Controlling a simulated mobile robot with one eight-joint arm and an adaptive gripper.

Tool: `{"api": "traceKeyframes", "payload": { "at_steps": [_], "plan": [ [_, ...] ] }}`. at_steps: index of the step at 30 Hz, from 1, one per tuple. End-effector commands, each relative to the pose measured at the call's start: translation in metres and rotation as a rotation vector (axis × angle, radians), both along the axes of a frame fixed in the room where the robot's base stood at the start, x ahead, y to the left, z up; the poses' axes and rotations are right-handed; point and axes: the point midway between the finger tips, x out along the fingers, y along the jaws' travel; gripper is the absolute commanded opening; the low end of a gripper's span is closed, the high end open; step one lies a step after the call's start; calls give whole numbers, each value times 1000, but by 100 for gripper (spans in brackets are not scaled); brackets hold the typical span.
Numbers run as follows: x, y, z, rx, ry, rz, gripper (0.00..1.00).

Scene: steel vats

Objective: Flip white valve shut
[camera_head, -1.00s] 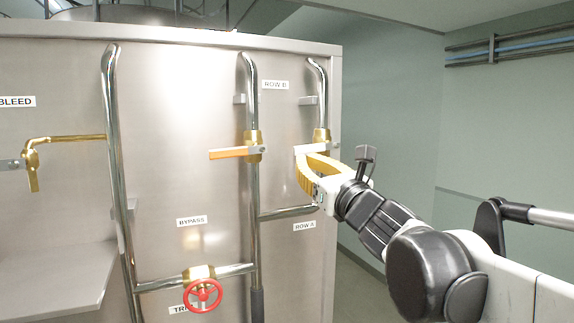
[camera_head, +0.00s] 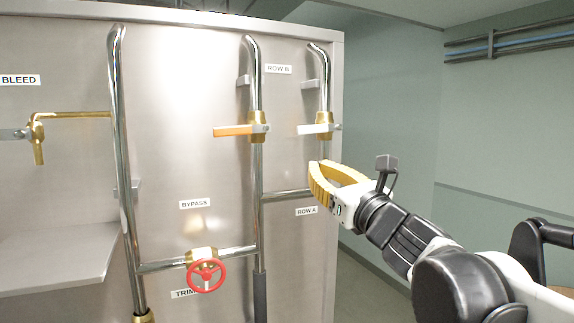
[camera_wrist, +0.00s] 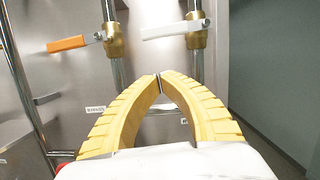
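The white valve handle (camera_head: 315,128) sits on a brass valve body (camera_head: 324,120) on the right vertical pipe. It lies level, across the pipe, pointing left. It also shows at the top of the wrist view (camera_wrist: 172,30). My gripper (camera_head: 315,170) is below the white handle, apart from it, in front of the right pipe. In the wrist view its yellow fingers (camera_wrist: 159,78) meet at the tips with nothing between them.
An orange-handled valve (camera_head: 234,130) is on the pipe to the left, its handle also level. Open room lies right of the steel panel (camera_head: 180,110).

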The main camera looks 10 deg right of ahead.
Motion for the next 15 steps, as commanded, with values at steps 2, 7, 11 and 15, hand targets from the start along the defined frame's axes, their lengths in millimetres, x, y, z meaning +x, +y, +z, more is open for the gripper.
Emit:
{"api": "traceKeyframes", "payload": {
  "at_steps": [2,7,11,15],
  "plan": [
    [-16,-7,-6,-1,0,-3,0],
    [-40,-15,-11,-1,1,-2,0],
    [-50,-17,-13,-2,-1,-1,0],
    [-52,-18,-13,-1,1,-1,0]
  ]
}}
